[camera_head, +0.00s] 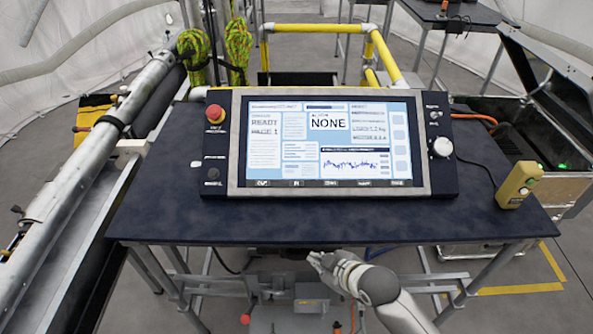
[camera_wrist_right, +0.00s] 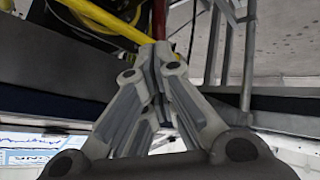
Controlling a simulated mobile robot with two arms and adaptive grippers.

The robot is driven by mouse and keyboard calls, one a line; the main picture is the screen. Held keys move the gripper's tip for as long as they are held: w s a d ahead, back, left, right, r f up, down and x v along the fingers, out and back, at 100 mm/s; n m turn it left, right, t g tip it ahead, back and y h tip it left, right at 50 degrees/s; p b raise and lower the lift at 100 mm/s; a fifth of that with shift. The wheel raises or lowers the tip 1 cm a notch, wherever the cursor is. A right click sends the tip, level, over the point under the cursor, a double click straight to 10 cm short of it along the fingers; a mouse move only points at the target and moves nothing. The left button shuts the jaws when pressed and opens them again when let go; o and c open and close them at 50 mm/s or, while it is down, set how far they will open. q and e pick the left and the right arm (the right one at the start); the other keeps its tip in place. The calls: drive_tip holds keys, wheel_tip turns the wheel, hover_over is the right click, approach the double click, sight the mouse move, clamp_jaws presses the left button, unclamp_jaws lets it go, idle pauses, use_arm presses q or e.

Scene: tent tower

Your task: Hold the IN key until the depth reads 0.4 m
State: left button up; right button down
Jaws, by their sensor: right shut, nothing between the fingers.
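The control console (camera_head: 443,180) lies on the dark table, its lit screen (camera_head: 300,165) facing me. The screen reads READY, PAGE 1 and, in a large box, NONE. A row of small labelled keys (camera_head: 296,183) runs along its bottom edge; one label looks like IN, but it is too small to be sure. I cannot make out a depth value. My right gripper (camera_head: 316,262) is shut and empty, in front of the table's near edge, apart from the console. Its closed fingers (camera_wrist_right: 160,55) fill the middle of the right wrist view. My left gripper is not in view.
The console also carries a red stop button (camera_head: 215,114) and a white knob (camera_head: 442,147). The table surface before the console is clear. A long metal tube (camera_head: 95,150) lies left.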

sight(297, 183)
drive_tip(key=s+a+r+n+y+p, duration=0.1)
drive_tip(key=a+r+n+p, duration=0.25)
drive_tip(key=r, duration=0.85)
drive_tip(key=w+a+r+n+y, duration=0.2)
drive_tip(key=w+r+n+y, duration=0.1)
drive_tip(key=w+r+n, duration=0.5)
drive_tip(key=w+n, duration=0.2)
drive_tip(key=shift+w+a+n+t+b, duration=0.2)
drive_tip(key=shift+a+n+t+b, duration=0.1)
drive_tip(key=shift+n+t+b, duration=0.1)
drive_tip(key=shift+f, duration=0.2)
drive_tip(key=w+f+b, duration=0.1)
drive_tip(key=b, duration=0.1)
drive_tip(key=w+f+b, duration=0.1)
drive_tip(key=f+b, duration=0.1)
drive_tip(key=w+f+b, duration=0.1)
drive_tip(key=f+b, duration=0.1)
drive_tip(key=b, duration=0.1)
drive_tip(key=shift+w+f, duration=0.25)
drive_tip(key=shift+w, duration=0.05)
drive_tip(key=shift+w+f+b, duration=0.7)
drive_tip(key=shift+w+f, duration=0.05)
